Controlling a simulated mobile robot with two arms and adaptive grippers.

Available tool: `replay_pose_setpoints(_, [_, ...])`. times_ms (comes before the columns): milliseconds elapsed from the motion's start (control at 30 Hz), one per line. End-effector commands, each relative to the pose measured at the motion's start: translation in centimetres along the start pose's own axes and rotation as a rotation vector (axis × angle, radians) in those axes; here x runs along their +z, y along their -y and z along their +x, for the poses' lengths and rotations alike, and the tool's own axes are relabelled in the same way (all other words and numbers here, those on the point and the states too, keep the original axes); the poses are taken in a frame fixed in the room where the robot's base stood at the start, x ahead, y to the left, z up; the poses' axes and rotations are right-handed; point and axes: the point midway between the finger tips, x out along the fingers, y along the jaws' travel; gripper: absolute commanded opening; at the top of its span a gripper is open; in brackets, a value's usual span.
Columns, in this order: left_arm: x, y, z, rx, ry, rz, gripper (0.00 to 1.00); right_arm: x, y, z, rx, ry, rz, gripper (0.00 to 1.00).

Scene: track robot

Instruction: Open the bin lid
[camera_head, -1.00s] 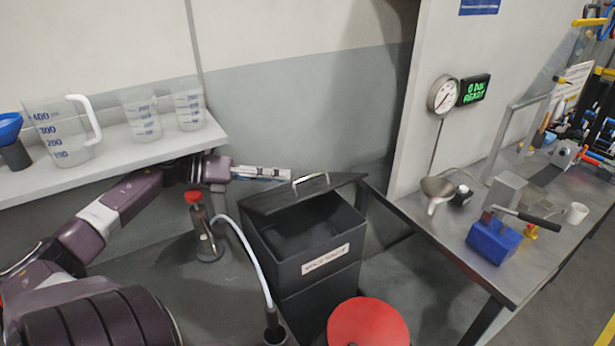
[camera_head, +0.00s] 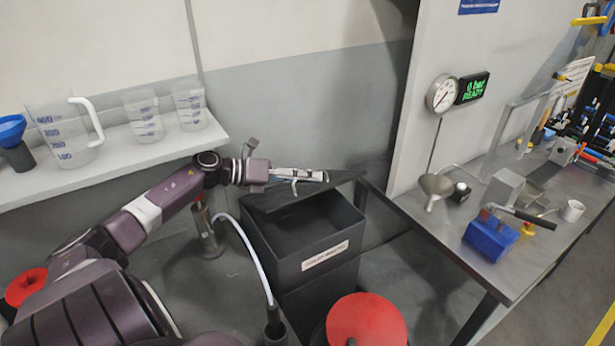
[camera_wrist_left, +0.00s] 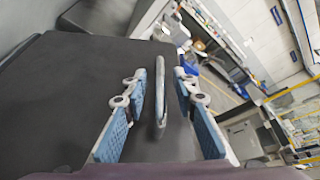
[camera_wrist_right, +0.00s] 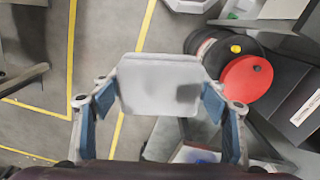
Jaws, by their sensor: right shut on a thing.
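The dark bin (camera_head: 335,262) with a white label stands in the middle of the head view. Its black lid (camera_head: 345,178) sits over the back part, and the dark inside shows in front of it. My left gripper (camera_head: 300,176) is at the lid's handle. In the left wrist view the grey lid handle (camera_wrist_left: 160,98) stands between the open blue-padded fingers (camera_wrist_left: 160,80), with a gap on each side. My right gripper (camera_wrist_right: 160,92) shows only in its wrist view, shut on a pale grey rounded block (camera_wrist_right: 158,82). The bin also shows there at the right edge (camera_wrist_right: 303,105).
A drum with a red top (camera_head: 366,322) stands in front of the bin. A shelf with measuring jugs (camera_head: 66,130) is at the left. A metal bench (camera_head: 455,235) with a blue press (camera_head: 490,238) and a funnel (camera_head: 436,188) is at the right.

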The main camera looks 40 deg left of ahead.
Motion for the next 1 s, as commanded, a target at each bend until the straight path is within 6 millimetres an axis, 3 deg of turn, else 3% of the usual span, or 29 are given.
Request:
replay_pose_setpoints(100, [0.0,0.0,0.0,0.000,0.000,0.000,0.26,0.0,0.0,0.0,0.000,0.000,0.000,0.45])
replay_pose_setpoints(333, [0.0,0.0,0.0,0.000,0.000,0.000,0.01,0.0,0.0,0.0,0.000,0.000,0.000,0.45])
replay_pose_setpoints(767, [0.2,-0.1,-0.1,-0.002,0.002,-0.007,0.00,0.0,0.0,0.2,0.000,0.000,0.000,0.45])
replay_pose_setpoints(1000, [3.1,-0.8,-1.1,-0.055,0.007,-0.131,0.00,0.0,0.0,3.5,0.000,0.000,0.000,0.45])
